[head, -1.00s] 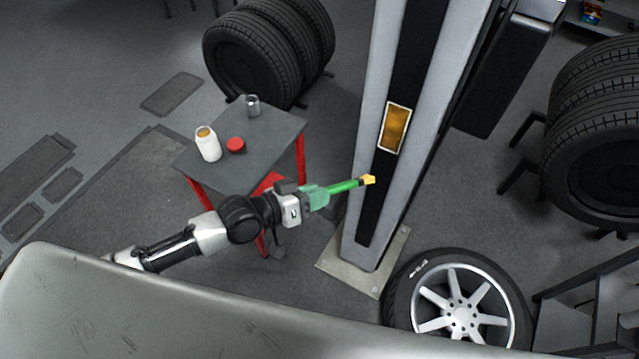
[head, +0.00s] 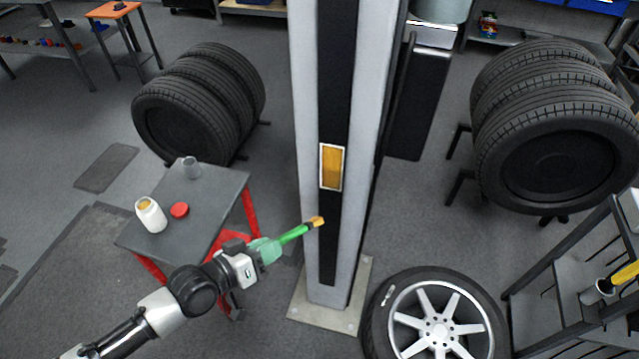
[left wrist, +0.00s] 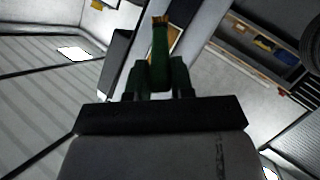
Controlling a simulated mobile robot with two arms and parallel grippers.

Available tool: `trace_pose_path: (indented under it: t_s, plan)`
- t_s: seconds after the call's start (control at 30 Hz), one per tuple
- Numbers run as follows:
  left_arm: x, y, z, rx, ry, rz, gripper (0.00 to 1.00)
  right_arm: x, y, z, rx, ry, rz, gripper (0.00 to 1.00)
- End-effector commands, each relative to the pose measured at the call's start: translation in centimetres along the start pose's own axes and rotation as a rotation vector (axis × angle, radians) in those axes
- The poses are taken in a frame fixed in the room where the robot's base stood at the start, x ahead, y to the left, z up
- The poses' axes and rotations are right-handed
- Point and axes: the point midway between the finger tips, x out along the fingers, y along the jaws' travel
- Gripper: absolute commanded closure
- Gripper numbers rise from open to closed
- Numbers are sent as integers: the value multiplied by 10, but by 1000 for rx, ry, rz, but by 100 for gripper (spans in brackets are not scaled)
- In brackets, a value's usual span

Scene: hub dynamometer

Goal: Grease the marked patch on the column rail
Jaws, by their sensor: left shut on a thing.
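My left gripper (head: 270,249) is shut on a green-handled brush (head: 293,234) with a yellowish tip. The brush points up and right, and its tip (head: 318,222) shows in front of the column, below the patch. I cannot tell whether it touches the rail. The brush also shows in the left wrist view (left wrist: 160,58), between the fingers. The marked patch (head: 331,167) is an amber rectangle with a white border on the dark rail (head: 329,236) of the grey column. An open white jar (head: 151,216) with amber contents stands on the small table; a red lid (head: 180,210) lies beside it. My right gripper is not in view.
The small grey table (head: 216,190) with red legs also holds a metal cup (head: 192,167). Tyre racks stand behind left (head: 190,110) and right (head: 545,130). A wheel (head: 437,325) lies right of the column base (head: 330,312). A shelf cart (head: 580,270) stands at the right.

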Motion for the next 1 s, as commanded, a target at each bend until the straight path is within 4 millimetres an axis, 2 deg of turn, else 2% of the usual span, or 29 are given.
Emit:
trace_pose_path:
  t_s: [0.27,0.8,1.0]
  plan:
    - [4,-2,-2,1,2,0,100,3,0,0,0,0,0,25]
    - [51,-19,-28,1,4,1,100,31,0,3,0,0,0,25]
    - [60,-21,-34,0,3,1,100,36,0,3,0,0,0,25]
